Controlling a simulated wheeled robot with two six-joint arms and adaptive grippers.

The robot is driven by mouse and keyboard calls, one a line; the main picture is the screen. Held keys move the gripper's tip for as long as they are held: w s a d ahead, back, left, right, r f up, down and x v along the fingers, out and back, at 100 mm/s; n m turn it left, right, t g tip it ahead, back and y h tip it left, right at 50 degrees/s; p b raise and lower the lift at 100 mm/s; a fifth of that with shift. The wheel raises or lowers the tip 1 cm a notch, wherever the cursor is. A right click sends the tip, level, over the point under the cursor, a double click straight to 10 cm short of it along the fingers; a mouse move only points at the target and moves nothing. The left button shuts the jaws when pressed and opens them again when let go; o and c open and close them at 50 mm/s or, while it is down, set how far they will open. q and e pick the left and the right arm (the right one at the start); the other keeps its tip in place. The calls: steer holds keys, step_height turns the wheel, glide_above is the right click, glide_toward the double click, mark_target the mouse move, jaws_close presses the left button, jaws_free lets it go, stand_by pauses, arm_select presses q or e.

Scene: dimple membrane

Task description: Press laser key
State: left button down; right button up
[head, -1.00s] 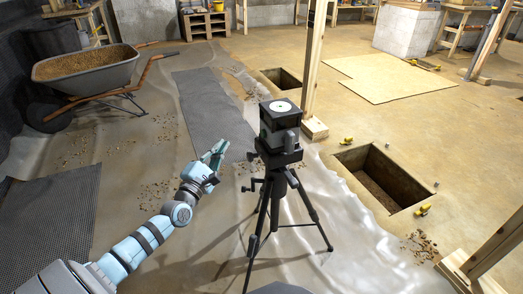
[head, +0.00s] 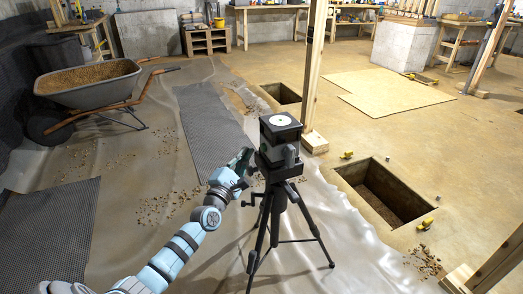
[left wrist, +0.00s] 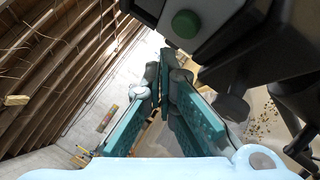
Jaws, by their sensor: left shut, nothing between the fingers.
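The laser level (head: 279,148) is a dark boxy unit with a white disc on top, upright on a black tripod (head: 275,215) in the middle of the head view. In the left wrist view a round green key (left wrist: 186,24) sits on a face of the dark housing (left wrist: 225,30). My left gripper (head: 243,160) is shut and empty, close to the left side of the laser. In the left wrist view its teal fingers (left wrist: 165,60) meet at the tips, just below and left of the green key. Contact with the key does not show. My right gripper is not in view.
A square pit (head: 383,195) lies open in the floor to the right of the tripod, with another (head: 282,93) behind. A wooden post (head: 314,75) stands behind the laser. A gravel-filled wheelbarrow (head: 88,82) stands at the left.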

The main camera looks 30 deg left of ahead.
arm_select(q)
steer(key=shift+w+d, duration=0.35)
steer(key=shift+w, duration=0.15)
stand_by(1.1)
steer(key=shift+w+d, duration=0.25)
steer(key=shift+w, duration=0.05)
stand_by(0.3)
steer(key=shift+w+d, duration=0.2)
steer(key=shift+w, duration=0.15)
stand_by(0.4)
steer(key=shift+s+a, duration=0.45)
steer(key=shift+s, duration=0.25)
